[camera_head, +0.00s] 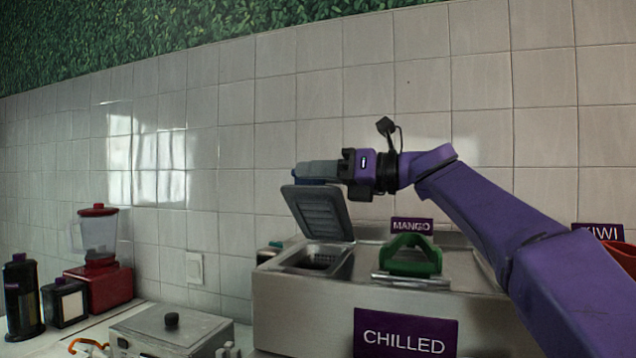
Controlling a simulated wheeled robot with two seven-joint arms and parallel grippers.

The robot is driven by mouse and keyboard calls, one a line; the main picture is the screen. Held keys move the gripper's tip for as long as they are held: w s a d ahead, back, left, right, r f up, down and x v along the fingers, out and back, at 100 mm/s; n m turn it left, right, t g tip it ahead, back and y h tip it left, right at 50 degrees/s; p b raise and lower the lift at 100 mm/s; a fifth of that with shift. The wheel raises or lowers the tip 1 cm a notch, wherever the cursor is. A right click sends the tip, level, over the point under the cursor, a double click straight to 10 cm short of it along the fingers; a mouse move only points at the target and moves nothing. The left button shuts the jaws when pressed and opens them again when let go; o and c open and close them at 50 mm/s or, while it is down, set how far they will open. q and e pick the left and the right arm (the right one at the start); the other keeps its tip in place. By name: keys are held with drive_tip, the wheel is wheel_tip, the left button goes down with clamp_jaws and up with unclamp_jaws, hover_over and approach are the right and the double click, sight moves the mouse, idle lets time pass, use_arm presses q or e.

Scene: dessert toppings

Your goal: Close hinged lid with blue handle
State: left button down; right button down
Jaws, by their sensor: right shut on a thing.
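The grey hinged lid (322,214) stands raised and tilted over an open well (318,258) in the metal chilled counter unit (300,310). Its blue handle (310,181) shows only as a strip at the lid's top edge, mostly covered by my gripper. My right gripper (314,171) reaches in from the right and is shut on the blue handle. My left gripper is out of view.
A closed lid with a green handle (410,255) lies right of the open well, in front of a MANGO sign (411,226). A red-based blender (98,280), dark containers and a metal box (172,330) stand at left. The tiled wall is close behind.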

idle(0.3)
drive_tip(key=c, duration=1.1)
unclamp_jaws()
drive_tip(key=shift+a, duration=0.1)
drive_tip(key=b+v, duration=0.4)
drive_tip(key=v, duration=0.6)
drive_tip(key=shift+d+f, duration=0.1)
drive_tip(key=shift+d, duration=0.1)
